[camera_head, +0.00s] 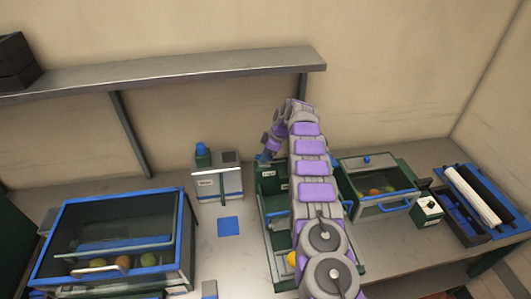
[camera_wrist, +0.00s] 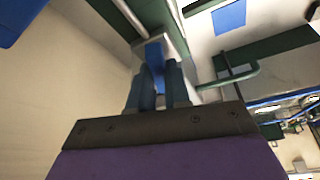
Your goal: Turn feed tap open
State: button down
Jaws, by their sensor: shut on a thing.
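My gripper (camera_wrist: 160,92) is at the back of the bench, pointing down behind the green-framed station (camera_head: 275,215). In the wrist view its two dark blue fingers are shut on a blue handle (camera_wrist: 154,52), which I take to be the feed tap. A pale grey block lies right behind this handle. In the head view my gripper (camera_head: 268,157) is small and partly hidden by my purple and grey arm. The tap handle cannot be made out clearly there, so its turn angle cannot be told.
A blue-rimmed glass bin (camera_head: 68,215) with fruit stands at left. A white box (camera_head: 218,185) and a blue square (camera_head: 229,227) lie between it and my arm. A smaller glass bin (camera_head: 350,171) and a roller unit (camera_head: 470,195) stand at right. A shelf (camera_head: 180,72) overhangs the back.

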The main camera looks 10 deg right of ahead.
jog(key=shift+p, duration=1.25)
jog(key=shift+w+r+p, duration=0.1)
jog(key=shift+w+p, duration=0.05)
jog(key=shift+p, duration=0.15)
jog(key=shift+n+p, duration=0.4)
jog(key=shift+p, duration=0.5)
jog(key=c, duration=1.1)
grip_release()
jog(key=shift+w, duration=0.1)
